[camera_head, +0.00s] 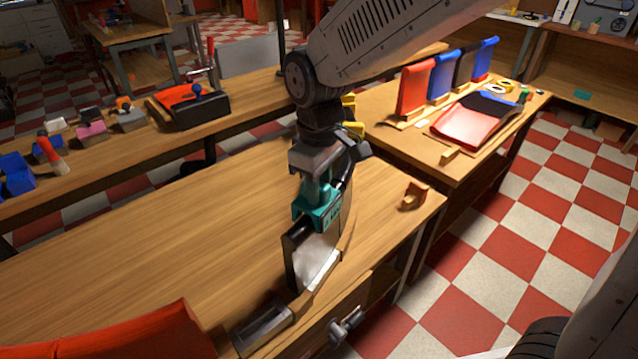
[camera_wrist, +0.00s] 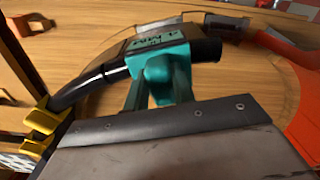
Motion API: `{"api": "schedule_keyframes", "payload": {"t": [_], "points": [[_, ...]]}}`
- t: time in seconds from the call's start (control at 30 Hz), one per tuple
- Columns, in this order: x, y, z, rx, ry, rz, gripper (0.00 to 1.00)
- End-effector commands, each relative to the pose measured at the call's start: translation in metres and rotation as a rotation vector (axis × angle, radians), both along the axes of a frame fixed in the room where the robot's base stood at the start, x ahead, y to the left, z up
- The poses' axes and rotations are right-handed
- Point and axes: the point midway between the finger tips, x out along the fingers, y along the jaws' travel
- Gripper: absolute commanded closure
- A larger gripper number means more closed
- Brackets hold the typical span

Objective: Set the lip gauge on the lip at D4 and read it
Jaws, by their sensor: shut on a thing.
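My gripper (camera_head: 316,185) is shut on the teal lip gauge (camera_head: 318,209) and holds it over the front bench. In the head view a grey metal plate with a dark edge (camera_head: 316,262) stands just below the gauge. A curved metal strip runs along the bench's front edge there. I cannot tell whether the gauge touches it. No D4 mark is legible.
A red curved piece (camera_head: 135,335) lies at the bench's near left. A small orange-brown holder (camera_head: 414,195) stands near its right end. A side bench carries upright red, blue and black panels (camera_head: 416,88). The bench top's left middle is clear.

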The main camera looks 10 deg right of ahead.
Motion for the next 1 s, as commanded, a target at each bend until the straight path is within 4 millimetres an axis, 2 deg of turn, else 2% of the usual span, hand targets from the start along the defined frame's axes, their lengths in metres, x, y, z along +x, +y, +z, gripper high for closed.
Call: {"api": "schedule_keyframes", "payload": {"t": [0.4,0.43,0.5,0.8,1.0], "points": [[0.000,0.000,-0.005,-0.001,0.001,0.000,1.00],[0.000,0.000,-0.005,-0.001,0.001,0.000,0.67],[0.000,0.000,-0.005,0.000,0.000,0.000,0.49],[0.000,0.000,-0.003,0.000,0.000,0.000,0.49],[0.000,0.000,0.023,0.002,-0.003,0.000,0.49]]}}
